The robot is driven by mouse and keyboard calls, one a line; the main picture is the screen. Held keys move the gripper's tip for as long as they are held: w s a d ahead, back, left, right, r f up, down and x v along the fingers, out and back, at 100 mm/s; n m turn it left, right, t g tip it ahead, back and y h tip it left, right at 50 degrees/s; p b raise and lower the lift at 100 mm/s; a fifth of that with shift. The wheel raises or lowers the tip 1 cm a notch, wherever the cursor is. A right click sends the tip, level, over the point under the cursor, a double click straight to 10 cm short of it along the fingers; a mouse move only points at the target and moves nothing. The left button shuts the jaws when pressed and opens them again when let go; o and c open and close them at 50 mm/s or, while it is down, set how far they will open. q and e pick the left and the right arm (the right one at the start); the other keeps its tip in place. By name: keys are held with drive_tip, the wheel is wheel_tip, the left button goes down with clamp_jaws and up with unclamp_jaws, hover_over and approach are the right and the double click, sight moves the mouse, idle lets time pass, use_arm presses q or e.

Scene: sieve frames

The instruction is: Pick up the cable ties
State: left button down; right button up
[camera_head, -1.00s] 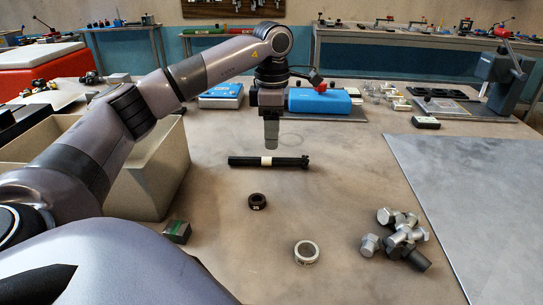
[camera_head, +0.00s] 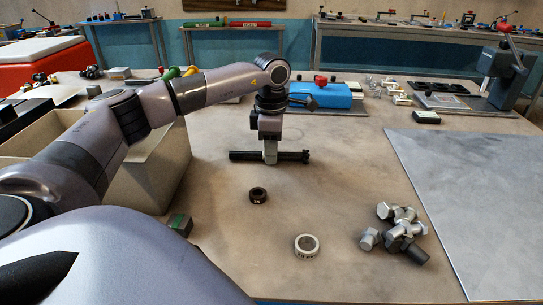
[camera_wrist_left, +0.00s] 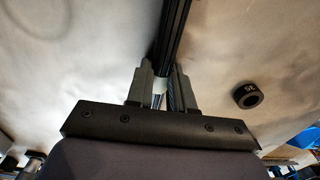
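The cable ties (camera_head: 243,156) are a dark, long bundle lying crosswise on the table in the head view. In the left wrist view the bundle (camera_wrist_left: 175,30) runs up and down, with a pale patch where it passes the fingers. My left gripper (camera_head: 270,158) is lowered onto the middle of the bundle and hides its pale band in the head view. In the left wrist view its fingers (camera_wrist_left: 162,80) stand on either side of the bundle. I cannot tell whether they press on it. My right gripper is not in view.
A black ring (camera_head: 258,195) and a silver ring (camera_head: 306,246) lie nearer the front. Several metal bolts (camera_head: 398,232) are heaped at the right, beside a grey sheet (camera_head: 470,190). A beige bin (camera_head: 150,175) stands at left. A blue case (camera_head: 325,96) is behind.

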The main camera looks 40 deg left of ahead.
use_arm(q)
drive_tip(key=shift+r, duration=0.15)
wheel_tip(320, 180, up, 20)
drive_tip(key=p, duration=0.3)
idle(0.4)
